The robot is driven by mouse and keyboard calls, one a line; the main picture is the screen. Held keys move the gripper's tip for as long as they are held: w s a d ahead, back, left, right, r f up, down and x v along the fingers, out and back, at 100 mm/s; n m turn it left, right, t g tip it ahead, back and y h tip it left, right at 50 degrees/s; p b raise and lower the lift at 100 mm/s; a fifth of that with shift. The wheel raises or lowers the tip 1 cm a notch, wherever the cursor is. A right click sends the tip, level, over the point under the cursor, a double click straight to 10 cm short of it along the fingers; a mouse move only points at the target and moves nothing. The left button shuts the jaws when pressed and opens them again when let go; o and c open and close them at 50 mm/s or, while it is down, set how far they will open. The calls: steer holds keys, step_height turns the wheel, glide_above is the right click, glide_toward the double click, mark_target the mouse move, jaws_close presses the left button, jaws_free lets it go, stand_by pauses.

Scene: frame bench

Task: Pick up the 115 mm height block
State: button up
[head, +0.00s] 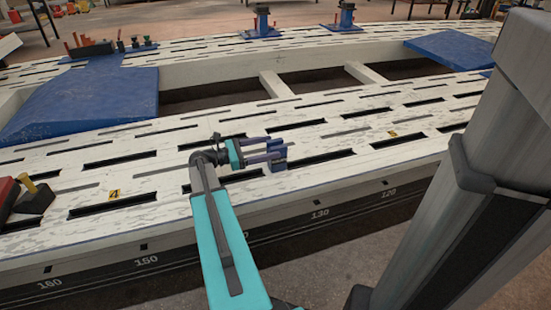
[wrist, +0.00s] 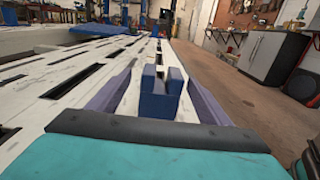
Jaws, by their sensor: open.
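A small blue block (wrist: 160,104) with a notch in its top stands upright on the bench, centred between my fingers in the wrist view. In the head view it is a small blue shape (head: 277,146) at the fingertips, partly hidden by the fingers. My gripper (head: 274,149) is low over the white slotted bench (head: 330,132), its purple fingers reaching to the right. It also shows in the wrist view (wrist: 158,72), with the fingers open on either side of the block. Gaps show between block and fingers there. I cannot tell the exact depth of the block between them.
Red and black tools with a yellow part (head: 36,197) lie at the bench's left edge. Blue ramps (head: 95,98) (head: 455,48) lie farther back, with an open gap between the bench's rails. Blue posts (head: 262,22) stand at the far rail. The bench around the block is mostly clear.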

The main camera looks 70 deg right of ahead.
mark_target(280, 146)
steer(key=shift+s+d+f+b, duration=0.1)
steer(key=shift+s+d+b, duration=0.35)
steer(key=shift+s, duration=0.1)
steer(key=shift+s+d, duration=0.25)
steer(key=shift+s, duration=0.1)
steer(key=shift+b+x, duration=1.3)
steer(key=shift+x, duration=0.1)
steer(key=shift+b+x, duration=0.5)
steer(key=shift+x, duration=0.7)
steer(key=shift+s+a, duration=0.1)
steer(key=shift+a, duration=0.05)
jaws_close()
